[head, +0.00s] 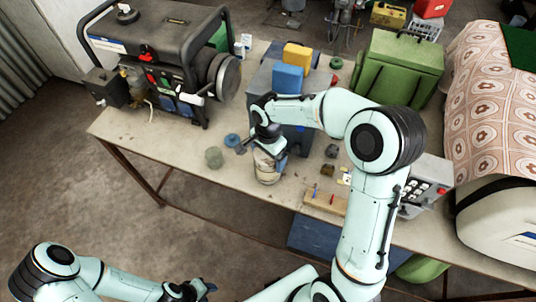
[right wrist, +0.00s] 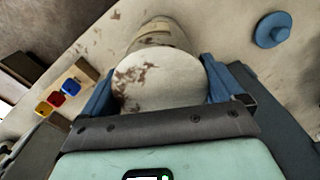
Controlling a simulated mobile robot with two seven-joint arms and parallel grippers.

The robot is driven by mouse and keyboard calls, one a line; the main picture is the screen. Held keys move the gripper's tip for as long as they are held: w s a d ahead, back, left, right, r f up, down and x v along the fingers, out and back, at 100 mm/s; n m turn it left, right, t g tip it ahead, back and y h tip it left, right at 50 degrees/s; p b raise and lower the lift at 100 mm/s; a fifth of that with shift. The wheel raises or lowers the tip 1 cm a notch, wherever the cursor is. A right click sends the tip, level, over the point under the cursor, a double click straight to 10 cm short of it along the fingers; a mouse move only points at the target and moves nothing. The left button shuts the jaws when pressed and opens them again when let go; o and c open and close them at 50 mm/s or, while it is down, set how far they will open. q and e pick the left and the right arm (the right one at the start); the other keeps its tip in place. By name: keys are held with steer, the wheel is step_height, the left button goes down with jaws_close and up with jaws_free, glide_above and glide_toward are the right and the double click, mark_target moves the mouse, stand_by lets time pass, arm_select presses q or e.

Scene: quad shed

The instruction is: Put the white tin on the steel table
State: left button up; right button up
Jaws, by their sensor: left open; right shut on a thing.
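The white tin (head: 267,172), pale with rusty brown patches, is upright at the front part of the long table (head: 190,160), in the middle of the head view. My right gripper (head: 268,148) is shut on it from above. In the right wrist view the tin (right wrist: 158,82) sits between the two blue fingers. I cannot tell whether its base touches the table. The table has a pale, worn top and dark legs. My left gripper (head: 192,291) is open and empty, low in the head view, away from the table.
A black generator (head: 165,55) stands at the table's left end. A grey-green jar (head: 214,157) and a blue round piece (head: 232,140) are left of the tin. A wooden block (head: 325,201) with small coloured pieces is to the right. A green box (head: 398,68) stands behind.

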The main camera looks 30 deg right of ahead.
steer(key=shift+f, duration=0.15)
steer(key=o, duration=1.4)
arm_select(q)
steer(key=shift+s+f, duration=0.15)
steer(key=shift+s, duration=0.05)
steer(key=shift+w, duration=0.1)
steer(key=shift+w+r+p, duration=0.5)
steer(key=shift+w+r, duration=0.25)
steer(key=shift+r, duration=0.05)
arm_select(e)
step_height(320, 180, up, 12)
steer(key=shift+r, duration=0.2)
